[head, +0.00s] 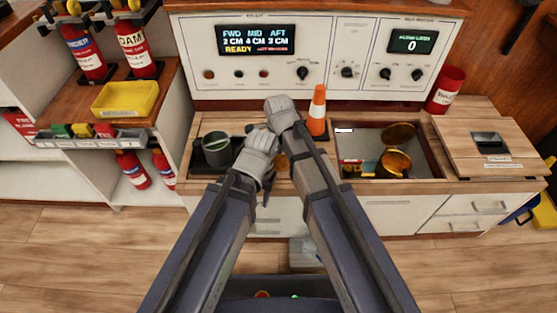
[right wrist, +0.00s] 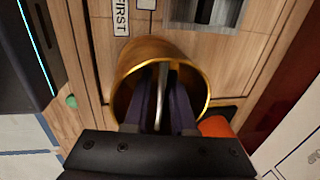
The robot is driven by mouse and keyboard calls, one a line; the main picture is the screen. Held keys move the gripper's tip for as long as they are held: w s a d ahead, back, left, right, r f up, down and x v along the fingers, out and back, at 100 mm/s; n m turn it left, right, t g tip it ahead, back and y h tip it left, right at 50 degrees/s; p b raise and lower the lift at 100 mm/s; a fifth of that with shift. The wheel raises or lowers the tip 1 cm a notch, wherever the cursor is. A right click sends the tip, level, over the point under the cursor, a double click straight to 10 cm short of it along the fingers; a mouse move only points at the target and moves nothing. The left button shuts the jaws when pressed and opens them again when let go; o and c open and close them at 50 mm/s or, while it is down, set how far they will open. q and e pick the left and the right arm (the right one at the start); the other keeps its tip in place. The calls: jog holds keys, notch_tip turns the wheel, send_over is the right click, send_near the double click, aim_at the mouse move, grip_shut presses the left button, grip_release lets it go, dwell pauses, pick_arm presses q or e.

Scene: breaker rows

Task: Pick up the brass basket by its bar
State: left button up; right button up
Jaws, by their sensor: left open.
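In the right wrist view the brass basket (right wrist: 199,93) is a round golden tub with a pale bar (right wrist: 164,90) across its middle. My right gripper (right wrist: 164,108) reaches into its mouth, one dark finger close on each side of the bar. In the head view only a sliver of brass (head: 282,161) shows between my arms, and my right fingers are hidden. My left gripper (head: 267,188) is open and empty, hanging near the counter's front edge.
An orange cone (head: 317,110) stands close beside my right wrist. A dark pot (head: 216,150) sits at the left. To the right is a recessed bin (head: 440,170) holding brass pieces (head: 396,163). A control panel (head: 320,60) rises behind the counter.

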jog(key=shift+f, duration=0.2)
grip_shut()
dwell(1.3)
